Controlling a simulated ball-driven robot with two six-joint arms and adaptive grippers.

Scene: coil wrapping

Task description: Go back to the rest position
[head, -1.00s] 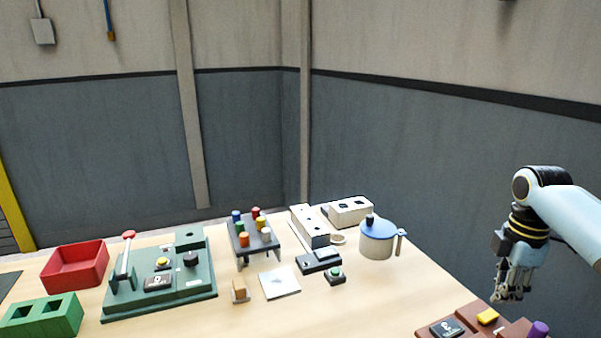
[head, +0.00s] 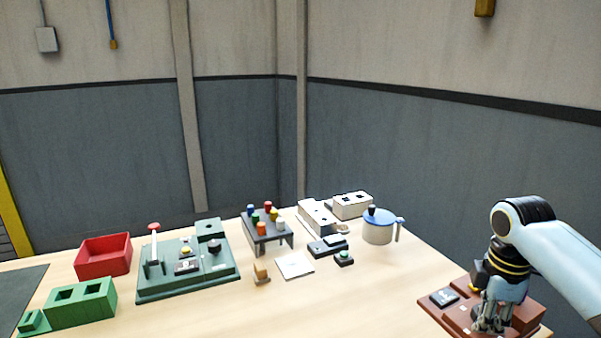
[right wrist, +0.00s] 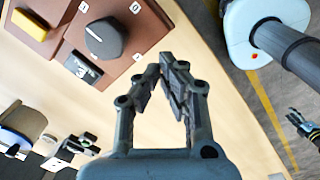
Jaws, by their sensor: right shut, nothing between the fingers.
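My right gripper (head: 488,328) hangs pointing down in front of the brown panel (head: 440,306) at the lower right of the head view. In the right wrist view its fingers (right wrist: 166,66) come together at the tips, shut and empty. The brown panel, with a black knob (right wrist: 103,38) and a yellow block (right wrist: 29,24), lies beyond the fingertips there. The head view does not show my left gripper. A small dark and pale-blue gripper shape (right wrist: 303,127), likely my left one, shows at the right edge of the wrist view, too small to read.
The table holds a red bin (head: 103,257), a green block (head: 82,305), a green lever panel (head: 160,290), a rack of coloured pegs (head: 267,236), a white plate (head: 294,265), white boxes (head: 352,207) and a blue-lidded pot (head: 378,232). The table's front middle is bare.

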